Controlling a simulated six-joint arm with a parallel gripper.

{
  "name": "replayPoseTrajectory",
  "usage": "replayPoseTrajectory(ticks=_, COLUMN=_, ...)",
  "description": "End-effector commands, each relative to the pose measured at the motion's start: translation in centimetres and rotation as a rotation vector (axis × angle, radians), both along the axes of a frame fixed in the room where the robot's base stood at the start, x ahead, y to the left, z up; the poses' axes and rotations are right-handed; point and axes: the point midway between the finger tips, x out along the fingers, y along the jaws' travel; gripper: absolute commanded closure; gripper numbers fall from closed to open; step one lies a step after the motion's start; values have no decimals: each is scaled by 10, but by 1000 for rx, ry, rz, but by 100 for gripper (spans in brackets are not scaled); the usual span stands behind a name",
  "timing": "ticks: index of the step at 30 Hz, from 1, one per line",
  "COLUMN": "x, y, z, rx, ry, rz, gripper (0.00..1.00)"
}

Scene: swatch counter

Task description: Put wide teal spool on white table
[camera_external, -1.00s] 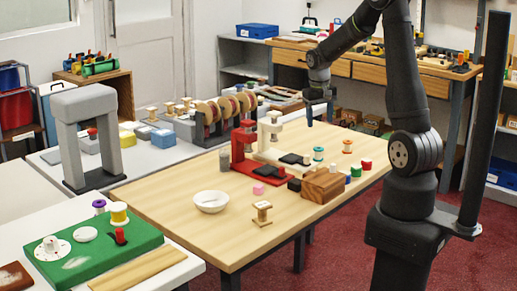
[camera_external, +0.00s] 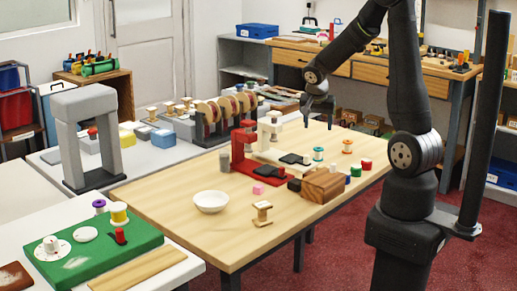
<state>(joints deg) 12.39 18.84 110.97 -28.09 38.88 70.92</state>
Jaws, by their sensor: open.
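A teal spool with pale ends (camera_external: 318,153) stands upright on the wooden table (camera_external: 165,210), right of the white and red machines. My gripper (camera_external: 318,124) is open and empty above and slightly behind it in the picture, fingers pointing down. They look clear of the spool. A white table (camera_external: 188,268) is at the front left, with a green mat (camera_external: 95,250) on it. A longer pale table (camera_external: 165,158) runs behind the wooden one.
A white bowl (camera_external: 211,201) and a wooden spool (camera_external: 262,213) stand nearer the front.

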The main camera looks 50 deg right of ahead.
Motion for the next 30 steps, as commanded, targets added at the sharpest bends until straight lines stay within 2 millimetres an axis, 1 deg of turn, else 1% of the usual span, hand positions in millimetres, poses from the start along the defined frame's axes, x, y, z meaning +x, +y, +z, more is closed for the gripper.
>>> replayPoseTrajectory(ticks=1, x=0, y=-4, z=-10, rx=1, ry=6, rz=-1, gripper=39)
replayPoseTrajectory(ticks=6, x=6, y=-13, z=-36, rx=1, ry=5, rz=0, gripper=39)
replayPoseTrajectory(ticks=12, x=11, y=-23, z=-62, rx=0, ry=4, rz=0, gripper=39)
replayPoseTrajectory(ticks=15, x=13, y=-26, z=-70, rx=0, ry=2, rz=0, gripper=39)
replayPoseTrajectory(ticks=21, x=15, y=-29, z=-78, rx=1, ry=1, rz=1, gripper=39)
replayPoseTrajectory(ticks=30, x=22, y=-43, z=-111, rx=1, ry=3, rz=1, gripper=39)
